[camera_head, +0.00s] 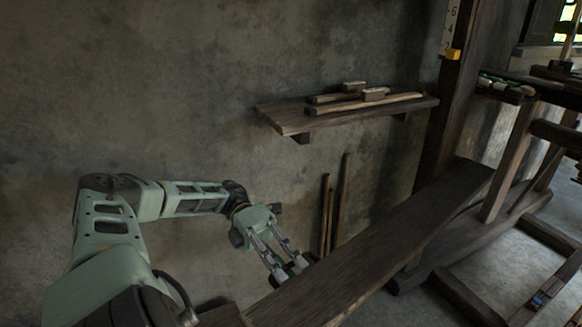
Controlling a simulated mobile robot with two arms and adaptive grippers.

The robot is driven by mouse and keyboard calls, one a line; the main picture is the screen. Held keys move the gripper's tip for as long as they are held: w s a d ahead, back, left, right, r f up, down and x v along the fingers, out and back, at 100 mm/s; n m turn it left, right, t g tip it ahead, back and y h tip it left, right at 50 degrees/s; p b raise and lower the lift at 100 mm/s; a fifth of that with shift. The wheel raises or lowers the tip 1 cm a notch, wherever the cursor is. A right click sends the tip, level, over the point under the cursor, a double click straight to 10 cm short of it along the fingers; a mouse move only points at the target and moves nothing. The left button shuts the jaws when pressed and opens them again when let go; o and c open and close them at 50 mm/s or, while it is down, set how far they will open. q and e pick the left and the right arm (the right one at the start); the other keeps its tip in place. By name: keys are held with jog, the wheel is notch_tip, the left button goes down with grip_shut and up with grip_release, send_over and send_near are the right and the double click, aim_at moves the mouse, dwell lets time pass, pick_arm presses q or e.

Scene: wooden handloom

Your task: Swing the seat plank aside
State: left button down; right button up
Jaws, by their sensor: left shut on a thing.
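The seat plank (385,245) is a long dark wooden board. It runs from the bottom centre up and right to the loom's upright post. My left gripper (292,270) is at the plank's left edge, near its lower end, with its fingers shut on the plank. The fingertips are small and dark against the wood, so the exact contact is hard to see. The plank's near end runs out of the bottom of the picture. My right gripper is not in view.
A wall shelf (290,116) holds wooden sticks and brushes above the plank. Thin sticks (327,215) lean on the wall behind my left gripper. The loom's upright post (452,100) and lower frame beams (465,300) stand at the right. Bare wall is at the left.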

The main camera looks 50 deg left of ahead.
pick_arm(q)
jog(key=shift+s+f, duration=0.1)
jog(key=shift+f, duration=0.05)
jog(key=c, duration=1.8)
grip_release()
jog(key=shift+r, duration=0.2)
